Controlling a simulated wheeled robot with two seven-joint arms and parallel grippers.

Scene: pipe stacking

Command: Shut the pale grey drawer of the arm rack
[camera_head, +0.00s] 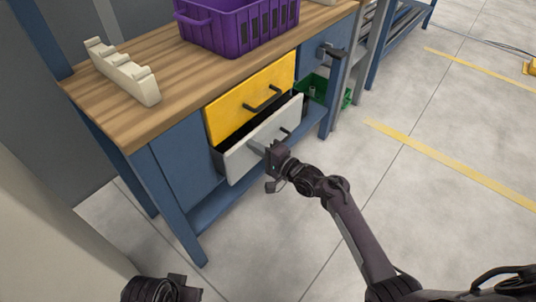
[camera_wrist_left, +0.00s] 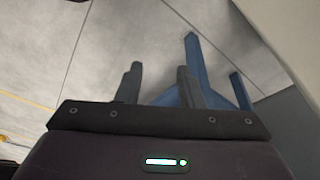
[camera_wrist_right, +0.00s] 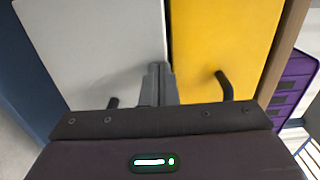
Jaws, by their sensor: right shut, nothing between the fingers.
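The pale grey drawer (camera_head: 240,158) of the blue workbench is partly open, its front standing out below the yellow drawer (camera_head: 228,112) with a dark gap above it. Its dark handle (camera_head: 286,131) is partly hidden by my right gripper. My right gripper (camera_head: 257,148) is shut and empty, its fingertips at the grey front. In the right wrist view the shut fingers (camera_wrist_right: 158,72) point at the grey front (camera_wrist_right: 95,50) near its upper edge; I cannot tell whether they touch. My left gripper (camera_wrist_left: 158,80) is open and empty, low and away from the drawers.
A purple crate (camera_head: 240,25) and a cream notched rack (camera_head: 122,72) stand on the wooden worktop (camera_head: 165,60). A green bin (camera_head: 314,88) sits on the right under the bench. Blue bench legs (camera_head: 170,195) stand at the left.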

